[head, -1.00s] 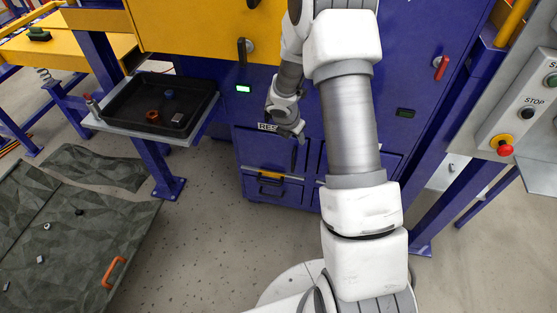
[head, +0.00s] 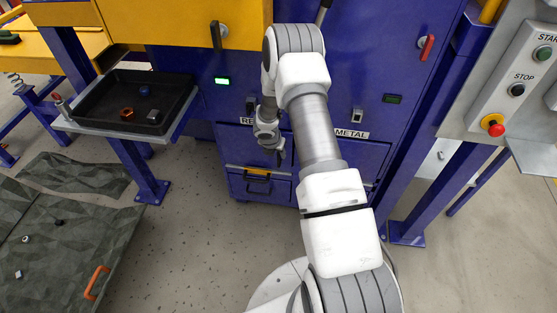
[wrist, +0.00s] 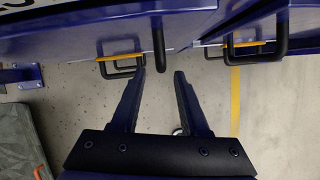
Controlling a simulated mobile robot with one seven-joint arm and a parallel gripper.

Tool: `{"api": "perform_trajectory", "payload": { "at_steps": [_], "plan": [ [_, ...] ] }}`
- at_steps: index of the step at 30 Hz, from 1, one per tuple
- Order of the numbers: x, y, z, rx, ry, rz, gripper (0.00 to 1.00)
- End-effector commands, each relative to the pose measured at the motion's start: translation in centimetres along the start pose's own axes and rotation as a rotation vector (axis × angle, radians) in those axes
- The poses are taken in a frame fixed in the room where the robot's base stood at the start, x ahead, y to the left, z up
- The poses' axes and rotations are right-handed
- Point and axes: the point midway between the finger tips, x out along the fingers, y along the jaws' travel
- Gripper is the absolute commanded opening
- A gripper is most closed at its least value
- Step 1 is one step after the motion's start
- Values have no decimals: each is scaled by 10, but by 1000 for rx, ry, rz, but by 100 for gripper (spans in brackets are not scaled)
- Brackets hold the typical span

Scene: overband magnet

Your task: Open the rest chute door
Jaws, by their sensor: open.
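The rest chute door (head: 236,146) is a blue panel below a white label of which "RE" shows. My arm hides the rest of the label and part of the door. It looks shut. In the wrist view, a vertical black bar handle (wrist: 158,45) hangs on the blue front. My gripper (wrist: 159,74) is open and empty, its two dark fingers pointing at the front. The handle's lower end shows between the fingertips; I cannot tell how far in front of them it is. In the head view, my gripper (head: 279,153) is before the door's right part.
Below the door is a drawer with a black handle (head: 257,186) and yellow strip. A "METAL" label (head: 350,133) marks the panel at right. A black tray (head: 130,98) with small parts stands left. A control box with a red button (head: 496,129) is right.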

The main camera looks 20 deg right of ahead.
Motion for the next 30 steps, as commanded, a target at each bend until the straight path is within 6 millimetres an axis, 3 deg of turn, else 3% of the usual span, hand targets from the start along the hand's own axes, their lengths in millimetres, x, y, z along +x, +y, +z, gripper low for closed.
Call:
{"api": "perform_trajectory", "payload": {
  "at_steps": [3, 9, 20, 28, 30],
  "plan": [
    [25, -1, -1, 3, 1, -1, 45],
    [44, 0, 0, 1, 1, 0, 45],
    [48, 0, 0, 1, -1, 0, 45],
    [48, 0, 0, 1, 0, 0, 0],
    [48, 0, 0, 1, 0, 0, 0]
  ]
}}
